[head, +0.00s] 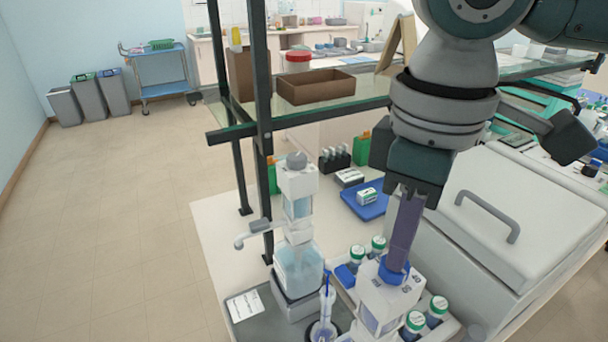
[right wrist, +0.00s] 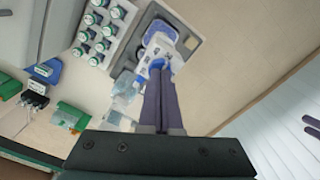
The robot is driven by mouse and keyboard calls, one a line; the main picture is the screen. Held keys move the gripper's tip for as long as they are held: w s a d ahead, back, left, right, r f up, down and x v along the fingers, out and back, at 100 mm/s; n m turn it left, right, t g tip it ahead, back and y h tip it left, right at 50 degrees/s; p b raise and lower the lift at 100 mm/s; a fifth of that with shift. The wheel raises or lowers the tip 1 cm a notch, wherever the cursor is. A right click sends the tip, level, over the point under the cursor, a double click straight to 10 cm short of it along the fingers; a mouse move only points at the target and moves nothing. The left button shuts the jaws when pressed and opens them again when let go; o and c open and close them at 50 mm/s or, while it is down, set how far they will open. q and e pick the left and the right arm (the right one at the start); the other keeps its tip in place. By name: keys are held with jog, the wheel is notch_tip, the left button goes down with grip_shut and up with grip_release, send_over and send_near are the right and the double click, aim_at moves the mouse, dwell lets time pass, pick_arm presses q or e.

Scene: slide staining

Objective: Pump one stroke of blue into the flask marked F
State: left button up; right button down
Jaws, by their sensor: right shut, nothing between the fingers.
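The dispenser with a blue top (head: 378,300) stands at the front of the bench, white with a blue collar. My right gripper (head: 398,262) points down from above, fingers shut and empty, with its tips at the blue top; contact is hard to judge. In the right wrist view, the shut fingers (right wrist: 161,72) reach to the white and blue dispenser (right wrist: 158,47). A small narrow-necked flask (head: 325,312) stands just left of that dispenser, with blue showing at its neck. I cannot read a letter on it. My left gripper is not seen.
A second dispenser with pale blue liquid (head: 298,265) stands to the left. Green-capped bottles (head: 437,308) surround the blue-topped dispenser. A lidded grey box (head: 535,215) is at right. A glass shelf (head: 345,101) with a brown tray (head: 315,88) runs behind. Unidentified dark shapes edge the wrist view.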

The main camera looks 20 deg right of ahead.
jog(key=shift+f+b, duration=0.7)
jog(key=shift+f, duration=1.15)
jog(key=shift+d+p, duration=0.1)
jog(key=shift+p, duration=0.3)
jog(key=shift+r+p, duration=0.3)
jog(key=shift+p, duration=0.15)
notch_tip(320, 180, up, 5)
jog(key=p, duration=0.6)
jog(key=shift+r, duration=0.15)
dwell(0.4)
